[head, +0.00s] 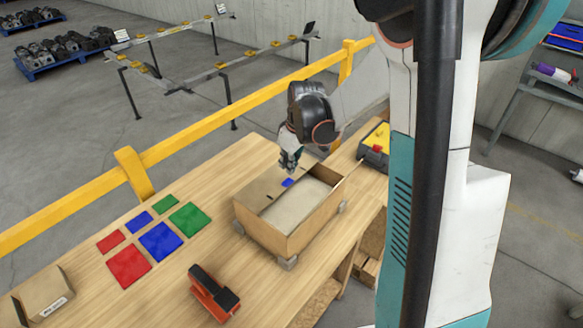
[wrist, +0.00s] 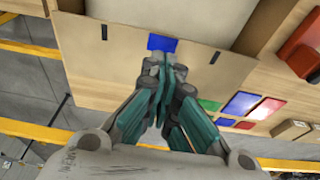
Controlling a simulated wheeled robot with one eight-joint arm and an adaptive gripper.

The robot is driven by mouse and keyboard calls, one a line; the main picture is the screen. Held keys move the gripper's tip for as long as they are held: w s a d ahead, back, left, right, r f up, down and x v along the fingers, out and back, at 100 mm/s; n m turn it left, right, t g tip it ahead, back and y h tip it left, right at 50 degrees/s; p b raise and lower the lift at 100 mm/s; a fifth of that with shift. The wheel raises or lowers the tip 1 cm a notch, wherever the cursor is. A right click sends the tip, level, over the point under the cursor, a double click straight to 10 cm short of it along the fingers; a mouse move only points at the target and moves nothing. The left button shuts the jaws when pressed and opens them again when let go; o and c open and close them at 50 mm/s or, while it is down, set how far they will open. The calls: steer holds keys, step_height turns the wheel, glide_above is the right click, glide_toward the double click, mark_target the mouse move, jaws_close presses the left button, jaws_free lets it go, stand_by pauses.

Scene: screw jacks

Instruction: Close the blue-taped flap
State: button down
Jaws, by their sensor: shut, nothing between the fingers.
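A cardboard box (head: 272,232) stands on the wooden workbench, its top partly open with a pale inside showing at right. The blue-taped flap (head: 264,193) lies across the left part of the box top, and its blue tape (head: 288,183) sits at the flap's inner edge. The flap (wrist: 115,70) and blue tape (wrist: 162,44) also show in the wrist view. My gripper (head: 289,166) is shut and empty just above the flap, close to the tape. In the wrist view its fingertips (wrist: 163,62) overlap the tape's lower edge; I cannot tell whether they touch it.
Red, blue and green squares (head: 160,242) lie left of the box. An orange and black tool (head: 213,293) lies in front. A yellow and black case (head: 375,148) sits behind right. A yellow rail (head: 80,203) runs along the bench's far side. Grey blocks (head: 287,264) stand at the box's corners.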

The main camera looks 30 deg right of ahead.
steer(key=s+p+v, duration=0.1)
steer(key=v, duration=0.9)
steer(key=shift+d, duration=0.2)
steer(key=shift+s+r, duration=0.1)
steer(key=shift+s, duration=0.05)
